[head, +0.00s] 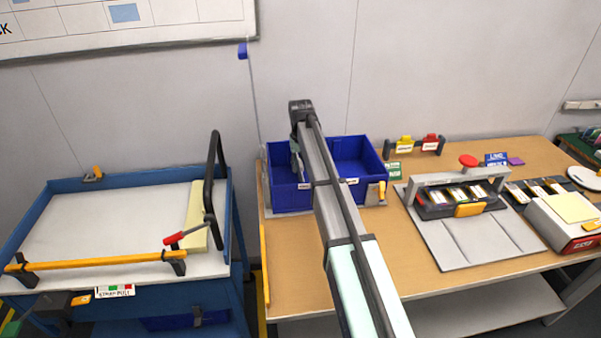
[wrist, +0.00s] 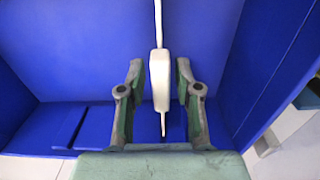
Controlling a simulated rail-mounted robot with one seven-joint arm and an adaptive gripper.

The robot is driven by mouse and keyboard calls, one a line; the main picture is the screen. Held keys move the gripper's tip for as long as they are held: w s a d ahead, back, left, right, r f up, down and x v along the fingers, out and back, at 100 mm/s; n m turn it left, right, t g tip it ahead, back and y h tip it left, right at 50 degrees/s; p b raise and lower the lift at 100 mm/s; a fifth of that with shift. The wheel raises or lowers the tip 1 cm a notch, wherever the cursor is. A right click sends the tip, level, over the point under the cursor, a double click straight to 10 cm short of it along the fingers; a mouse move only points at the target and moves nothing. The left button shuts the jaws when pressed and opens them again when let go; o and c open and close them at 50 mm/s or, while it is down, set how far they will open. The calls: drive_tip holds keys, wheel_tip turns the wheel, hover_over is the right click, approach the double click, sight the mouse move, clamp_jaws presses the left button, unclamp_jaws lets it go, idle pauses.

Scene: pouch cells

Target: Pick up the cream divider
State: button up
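A cream divider (wrist: 159,80) stands edge-on in the wrist view, with a thick cream block at its middle and a thin pale edge running up from it. It is inside the blue bin (wrist: 90,50). My gripper (wrist: 158,75) is open, one finger on each side of the block, with a visible gap on both sides. In the head view my gripper (head: 297,160) reaches into the left part of the blue bin (head: 292,198), and my arm hides part of the bin. The divider cannot be made out there.
The bin stands on a wooden table (head: 290,270). A grey fixture (head: 470,240) with a red knob is to its right. A blue cart (head: 65,185) with a pale yellow block (head: 197,215) stands left. Bin walls are close around my gripper.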

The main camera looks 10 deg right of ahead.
drive_tip(key=shift+f+p, duration=1)
drive_tip(key=shift+f, duration=1.75)
clamp_jaws()
